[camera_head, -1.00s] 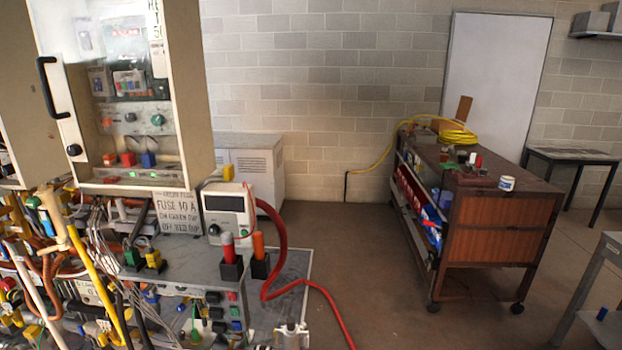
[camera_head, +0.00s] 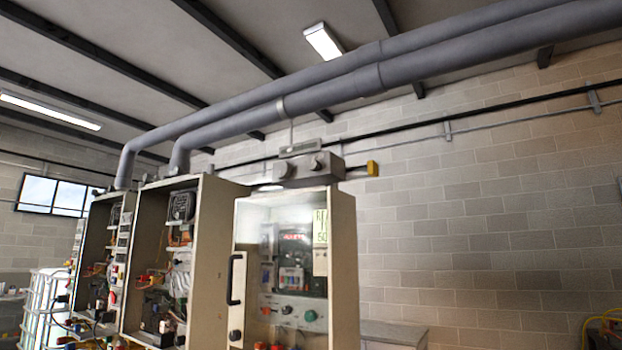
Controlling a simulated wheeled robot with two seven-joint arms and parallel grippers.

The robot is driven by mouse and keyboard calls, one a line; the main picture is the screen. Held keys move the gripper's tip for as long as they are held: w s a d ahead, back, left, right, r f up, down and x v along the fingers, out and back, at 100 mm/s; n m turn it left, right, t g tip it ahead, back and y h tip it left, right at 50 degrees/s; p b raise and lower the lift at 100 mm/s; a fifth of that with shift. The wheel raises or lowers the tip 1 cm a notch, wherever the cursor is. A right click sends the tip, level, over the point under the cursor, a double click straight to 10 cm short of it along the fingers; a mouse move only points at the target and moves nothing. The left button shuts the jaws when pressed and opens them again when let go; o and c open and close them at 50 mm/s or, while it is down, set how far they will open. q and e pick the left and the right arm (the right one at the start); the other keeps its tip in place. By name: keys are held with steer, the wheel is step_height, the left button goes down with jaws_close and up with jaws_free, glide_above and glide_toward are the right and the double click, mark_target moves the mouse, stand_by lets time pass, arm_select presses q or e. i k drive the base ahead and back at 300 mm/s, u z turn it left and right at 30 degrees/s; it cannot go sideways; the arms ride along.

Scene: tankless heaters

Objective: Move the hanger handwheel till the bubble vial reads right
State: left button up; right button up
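Two grey pipes (camera_head: 330,92) run under the ceiling, and a hanger clamp (camera_head: 281,106) with a thin rod goes round the lower one. Below the rod, a small pale framed strip (camera_head: 300,148), possibly the bubble vial, sits above a grey metal box (camera_head: 310,170) with two round knobs on its front. The strip is too small to read. A pale flat disc (camera_head: 268,188) shows at the box's lower left; I cannot tell whether it is the handwheel. Neither gripper is in view.
A tall cabinet with a clear door (camera_head: 286,270) and a black handle (camera_head: 236,278) stands below the box. Two open cabinets (camera_head: 205,255) stand to its left. A yellow block (camera_head: 373,168) ends a bar at the right.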

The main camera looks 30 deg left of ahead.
mark_target(282, 169)
steer(key=u, duration=1.25)
